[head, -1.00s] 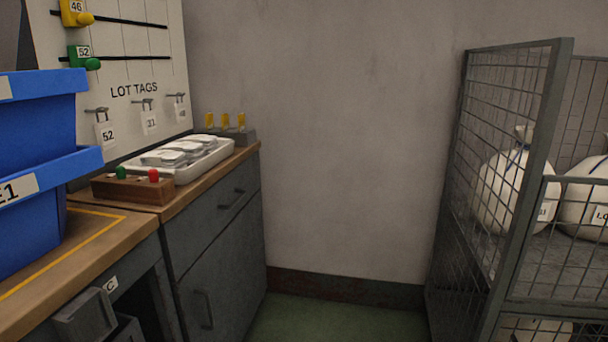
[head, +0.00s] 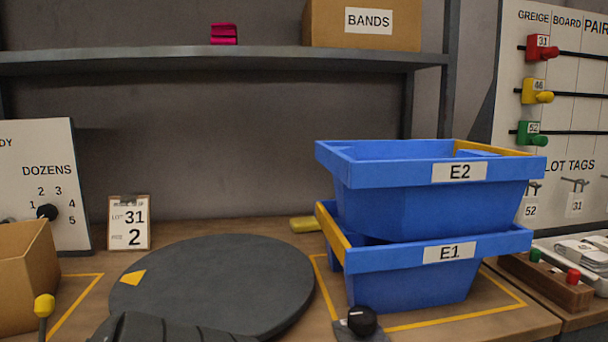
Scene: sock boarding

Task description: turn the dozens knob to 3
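The dozens knob (head: 47,212) is a small black knob on a white panel (head: 62,150) at the left of the head view. The word DOZENS stands above it, with the numbers 1 to 5 in an arc around it. The knob is too small to tell which number it points at. The panel's lower left part is hidden behind a cardboard box. No gripper fingers show. A dark ribbed shape at the bottom edge is cut off, and I cannot tell whether it is part of my arm.
An open cardboard box (head: 24,278) and a yellow-tipped knob (head: 44,306) stand before the panel. A lot card (head: 129,222) stands right of it. A dark round turntable (head: 225,280) fills the middle. Blue bins (head: 400,190) and another black knob (head: 362,321) are to the right.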

